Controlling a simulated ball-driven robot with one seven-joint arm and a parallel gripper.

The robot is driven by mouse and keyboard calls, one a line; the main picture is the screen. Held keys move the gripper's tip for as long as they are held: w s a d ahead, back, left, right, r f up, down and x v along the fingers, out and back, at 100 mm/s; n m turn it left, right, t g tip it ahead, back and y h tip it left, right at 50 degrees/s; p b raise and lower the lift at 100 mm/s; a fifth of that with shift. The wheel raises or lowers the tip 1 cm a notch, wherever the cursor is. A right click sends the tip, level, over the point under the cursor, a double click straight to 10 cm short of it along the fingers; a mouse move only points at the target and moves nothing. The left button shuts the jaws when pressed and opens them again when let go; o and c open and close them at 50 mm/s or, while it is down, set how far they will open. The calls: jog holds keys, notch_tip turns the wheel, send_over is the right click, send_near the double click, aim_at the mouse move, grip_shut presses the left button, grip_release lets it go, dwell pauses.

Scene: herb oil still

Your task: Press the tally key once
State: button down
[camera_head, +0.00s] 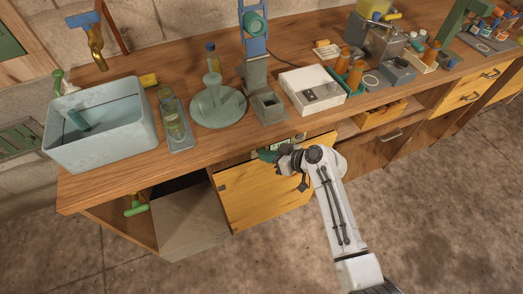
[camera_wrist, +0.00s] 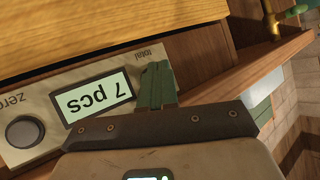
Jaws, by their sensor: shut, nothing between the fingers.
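A beige counter panel (camera_wrist: 60,80) fills the left of the wrist view, turned upside down. Its display (camera_wrist: 95,97) reads "7 pcs". A dark round button (camera_wrist: 22,132) beside the word "zero" is at its left. A small word that looks like "total" stands at its right end, right by my fingertips. My gripper (camera_wrist: 156,84) is shut and empty, its green fingers covering that end of the panel. No key shows there; I cannot tell whether the fingertips touch anything. In the head view my gripper (camera_head: 268,154) is at the bench's front edge, with the panel (camera_head: 293,144) partly hidden behind it.
A yellow wooden door (camera_head: 262,198) hangs below the bench top, close under my gripper. A green handle (camera_head: 137,207) sticks out of the open bay at left. A basin (camera_head: 105,135), a white box (camera_head: 312,90) and other gear stand on the bench. The floor in front is clear.

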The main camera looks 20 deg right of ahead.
jog(key=shift+s, duration=0.8)
jog(key=shift+s, duration=0.1)
jog(key=s+p, duration=0.1)
jog(key=s, duration=0.3)
jog(key=shift+s+p, duration=0.4)
dwell(0.6)
jog(key=s+d+r+m+g+h, duration=0.2)
jog(key=s+d+g+h, duration=0.1)
jog(key=s, duration=1)
jog(key=s+d+r+m+g+h, duration=0.2)
jog(key=s+d+g+h, duration=0.1)
jog(key=s, duration=1)
jog(key=shift+s+d+m+g+h, duration=0.2)
jog(key=shift+m+g+h, duration=0.2)
jog(key=shift+g+h, duration=0.5)
